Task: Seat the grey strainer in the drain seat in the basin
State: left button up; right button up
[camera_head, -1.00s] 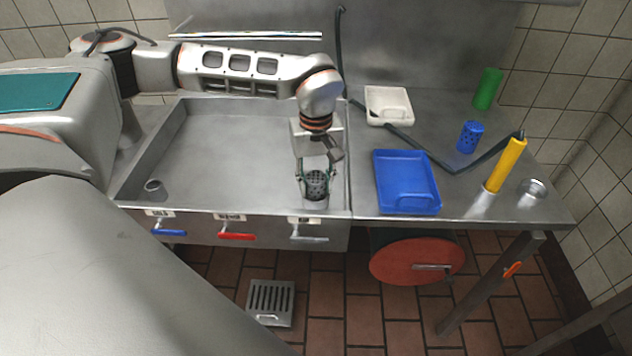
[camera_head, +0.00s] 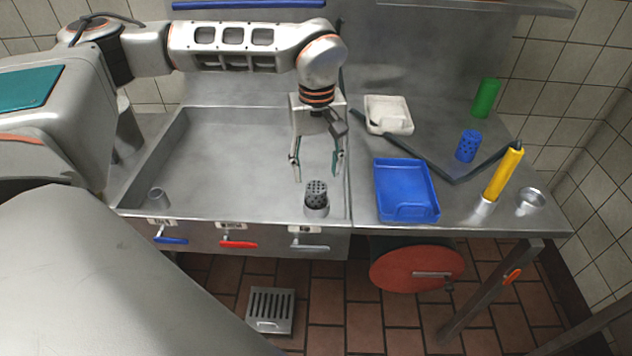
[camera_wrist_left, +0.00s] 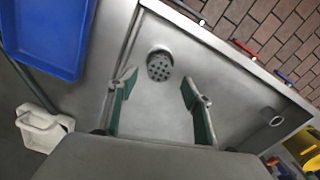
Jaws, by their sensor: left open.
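The grey strainer (camera_head: 316,190), a dark perforated cylinder, stands in the drain seat (camera_head: 316,211) near the front right corner of the basin (camera_head: 230,150). Its upper part shows above the seat's rim, and it looks upright. In the left wrist view the strainer (camera_wrist_left: 159,68) shows its holed top with the seat around it. My left gripper (camera_head: 317,172) is open and empty, above and behind the strainer, apart from it. The wrist view shows its two green-padded fingers (camera_wrist_left: 158,90) spread wide. My right gripper is not in view.
A second, empty round fitting (camera_head: 158,198) is at the basin's left. The basin middle is clear.

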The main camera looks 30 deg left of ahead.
aim_at(317, 188)
pick_arm(q)
notch_tip(317, 188, up, 3)
jog(key=shift+r, duration=0.7)
